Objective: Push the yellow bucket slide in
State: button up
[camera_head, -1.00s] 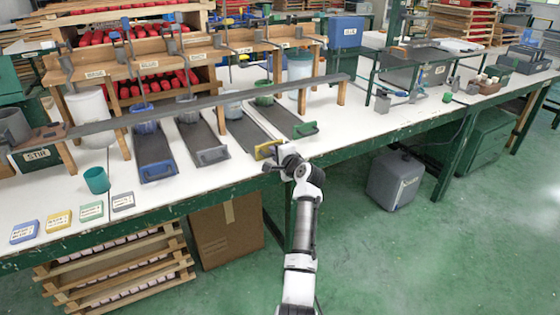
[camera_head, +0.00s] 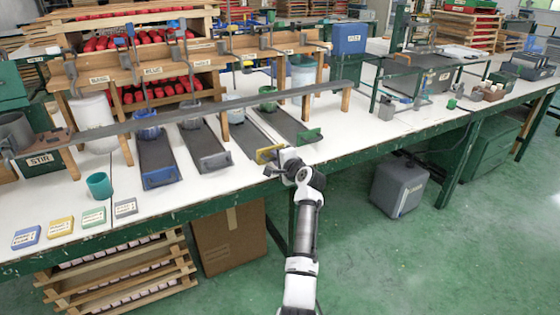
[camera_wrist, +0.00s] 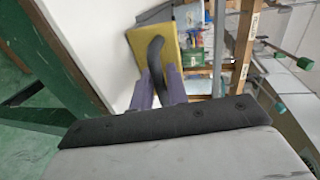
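The yellow slide (camera_head: 268,154) is a dark tray with a yellow front plate, at the bench's front edge in the head view. A pale bucket (camera_head: 236,114) stands toward its back, beneath the long rail. In the wrist view the yellow front plate (camera_wrist: 172,42) has a black curved handle (camera_wrist: 155,52). My gripper (camera_head: 278,168) is at this front plate. In the wrist view its two purple fingers (camera_wrist: 160,85) are close together at the lower end of the handle. Whether they grip or only touch it is not clear.
Slides with blue (camera_head: 161,177), grey (camera_head: 213,161) and green (camera_head: 309,137) fronts lie beside the yellow one. A long grey rail (camera_head: 200,111) crosses above the trays. A teal cup (camera_head: 99,185) and label blocks (camera_head: 61,226) are at left.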

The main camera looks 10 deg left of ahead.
jog(key=v, duration=1.3)
jog(key=shift+s+d+b, duration=0.2)
jog(key=shift+s+b, duration=0.1)
jog(key=shift+b, duration=0.15)
jog(key=shift+r, duration=0.1)
